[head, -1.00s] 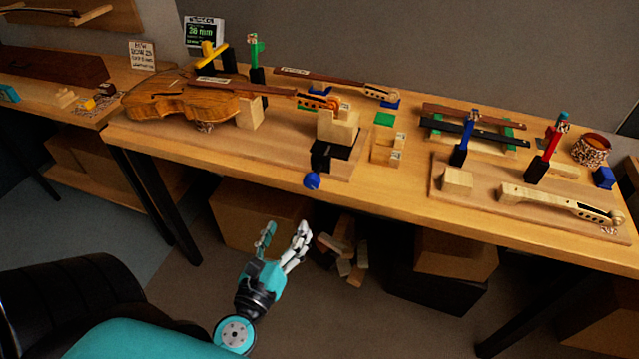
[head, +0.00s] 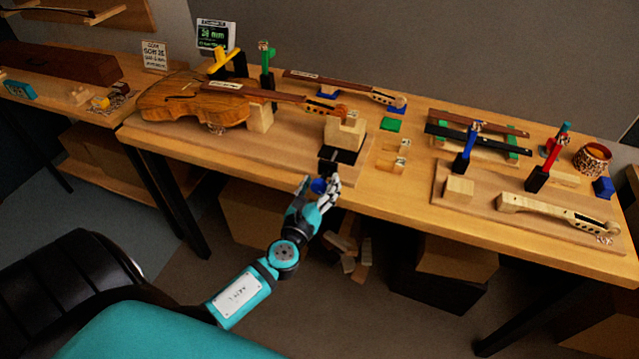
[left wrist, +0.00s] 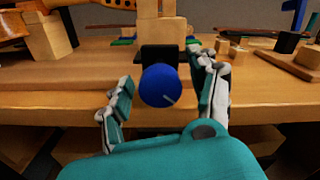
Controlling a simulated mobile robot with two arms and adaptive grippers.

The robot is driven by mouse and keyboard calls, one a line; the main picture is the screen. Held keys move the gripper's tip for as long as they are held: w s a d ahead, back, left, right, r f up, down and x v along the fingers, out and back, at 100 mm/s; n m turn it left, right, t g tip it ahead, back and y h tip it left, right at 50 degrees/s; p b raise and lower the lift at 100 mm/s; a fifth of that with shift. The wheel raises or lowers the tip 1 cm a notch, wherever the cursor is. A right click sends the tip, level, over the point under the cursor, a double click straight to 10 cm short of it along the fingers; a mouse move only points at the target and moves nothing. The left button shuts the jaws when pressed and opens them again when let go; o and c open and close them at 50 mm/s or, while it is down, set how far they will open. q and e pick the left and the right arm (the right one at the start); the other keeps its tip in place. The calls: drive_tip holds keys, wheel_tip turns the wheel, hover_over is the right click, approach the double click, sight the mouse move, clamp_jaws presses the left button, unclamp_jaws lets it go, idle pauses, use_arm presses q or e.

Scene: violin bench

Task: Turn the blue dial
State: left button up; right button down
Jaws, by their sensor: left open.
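The blue dial (head: 319,186) is a round knob at the front of a black slide under a wooden block, at the bench's front edge. In the left wrist view the left gripper (left wrist: 164,100) shows gaps between both fingers and the dial. Part of the dial is hidden by the fingers in the head view. My right gripper is not in view.
A violin (head: 190,100) lies to the left on the bench (head: 400,205). A screen (head: 216,35) stands behind it. A pale violin neck (head: 545,211) and red and blue clamps are to the right. Boxes sit below the bench.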

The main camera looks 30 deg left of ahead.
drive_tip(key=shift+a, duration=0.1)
use_arm(q)
drive_tip(key=c, duration=1.2)
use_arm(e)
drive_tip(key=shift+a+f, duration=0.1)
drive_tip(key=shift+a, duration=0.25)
